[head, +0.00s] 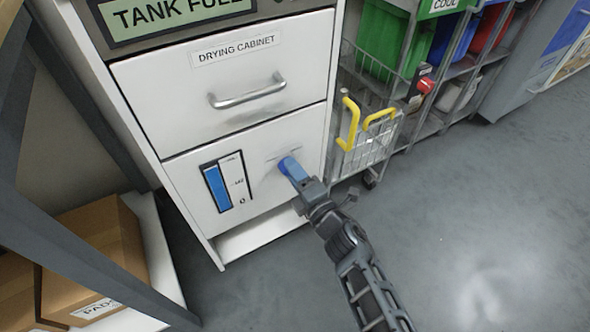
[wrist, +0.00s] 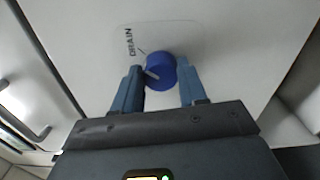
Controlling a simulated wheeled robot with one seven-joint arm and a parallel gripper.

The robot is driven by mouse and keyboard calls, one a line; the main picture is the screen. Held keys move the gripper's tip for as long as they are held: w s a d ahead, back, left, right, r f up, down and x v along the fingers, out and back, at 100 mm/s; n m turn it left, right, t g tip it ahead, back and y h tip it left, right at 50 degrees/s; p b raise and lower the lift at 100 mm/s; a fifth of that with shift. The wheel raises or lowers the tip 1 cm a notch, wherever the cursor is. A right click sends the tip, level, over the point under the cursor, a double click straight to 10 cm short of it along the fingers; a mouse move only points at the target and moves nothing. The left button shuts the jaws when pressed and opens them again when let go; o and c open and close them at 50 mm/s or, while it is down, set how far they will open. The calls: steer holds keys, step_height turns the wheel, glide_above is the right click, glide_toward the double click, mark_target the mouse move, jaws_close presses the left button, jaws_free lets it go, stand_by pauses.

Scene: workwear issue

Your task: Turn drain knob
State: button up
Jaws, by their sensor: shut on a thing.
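The blue drain knob (wrist: 161,71) is on the white lower panel of the drying cabinet (head: 240,107), beside the printed word DRAIN. A pale pointer mark on the knob slants in the wrist view. My gripper (wrist: 161,83) has a finger on each side of the knob and is shut on it. In the head view my gripper (head: 292,172) reaches the panel from the lower right, and its blue fingers hide most of the knob.
A level gauge (head: 227,183) with a blue column is left of the knob. A drawer handle (head: 247,93) is above. A wire cart (head: 365,140) with yellow handles stands to the right. Cardboard boxes (head: 90,250) sit on a lower-left shelf. The floor (head: 480,230) at right is clear.

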steer(key=shift+m, duration=0.6)
steer(key=o, duration=1.1)
steer(key=shift+c, duration=0.2)
steer(key=p+v, duration=0.3)
steer(key=v, duration=0.4)
steer(key=shift+s+d, duration=0.25)
steer(key=shift+s, duration=0.05)
